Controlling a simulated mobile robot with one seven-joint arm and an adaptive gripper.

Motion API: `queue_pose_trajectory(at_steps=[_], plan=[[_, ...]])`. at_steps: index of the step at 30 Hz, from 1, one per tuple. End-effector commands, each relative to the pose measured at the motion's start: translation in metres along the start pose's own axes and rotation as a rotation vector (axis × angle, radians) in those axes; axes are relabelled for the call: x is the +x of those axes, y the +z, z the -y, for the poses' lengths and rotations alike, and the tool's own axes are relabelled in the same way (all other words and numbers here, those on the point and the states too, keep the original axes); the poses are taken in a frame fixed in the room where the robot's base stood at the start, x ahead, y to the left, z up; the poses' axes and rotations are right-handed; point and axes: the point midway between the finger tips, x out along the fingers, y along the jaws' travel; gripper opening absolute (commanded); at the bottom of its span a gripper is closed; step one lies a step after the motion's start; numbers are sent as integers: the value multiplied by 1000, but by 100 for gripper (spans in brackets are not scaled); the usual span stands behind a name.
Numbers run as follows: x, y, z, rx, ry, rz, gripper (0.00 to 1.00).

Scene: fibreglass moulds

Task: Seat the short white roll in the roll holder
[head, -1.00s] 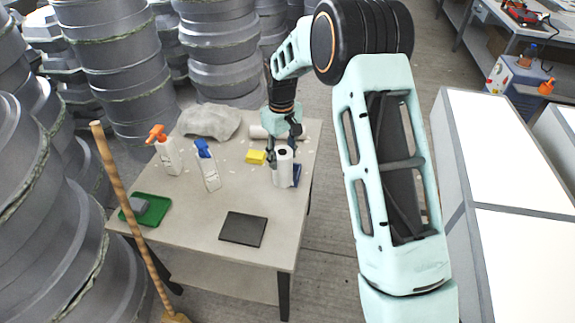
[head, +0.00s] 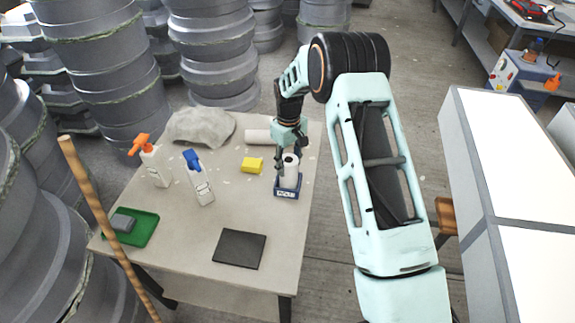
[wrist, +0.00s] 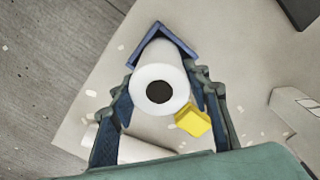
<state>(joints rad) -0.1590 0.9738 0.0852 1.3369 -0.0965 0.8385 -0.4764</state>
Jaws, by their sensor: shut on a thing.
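The short white roll (head: 289,172) stands about upright, its dark core hole facing up. My gripper (head: 287,163) is shut on it, with one finger on each side; the wrist view shows the roll's top end (wrist: 174,76) between the fingers. The blue roll holder (head: 286,193) is at the table's right edge, with a label on its front. The roll's lower part is inside the holder's outline and its bottom is hidden by the front wall, so I cannot tell whether it touches the floor. The holder's corner (wrist: 160,29) shows beyond the roll in the wrist view.
On the table (head: 190,235) are a yellow sponge (head: 252,165), another white roll lying down (head: 257,136), two spray bottles, a grey cloth (head: 200,126), a green tray (head: 143,236) and a dark pad (head: 239,249). A wooden pole leans at the left. The table's middle is clear.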

Motion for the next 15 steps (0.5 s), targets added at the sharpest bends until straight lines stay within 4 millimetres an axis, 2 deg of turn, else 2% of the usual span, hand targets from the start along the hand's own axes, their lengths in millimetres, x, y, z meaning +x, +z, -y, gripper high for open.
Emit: queue_pose_trajectory(at_steps=[2, 13, 14, 15], plan=[[8, -2, -2, -1, 1, -4, 0], [12, -2, -2, -2, 1, -4, 0], [12, -2, -2, -2, 1, -4, 46], [11, -2, -2, -2, 1, -4, 50]])
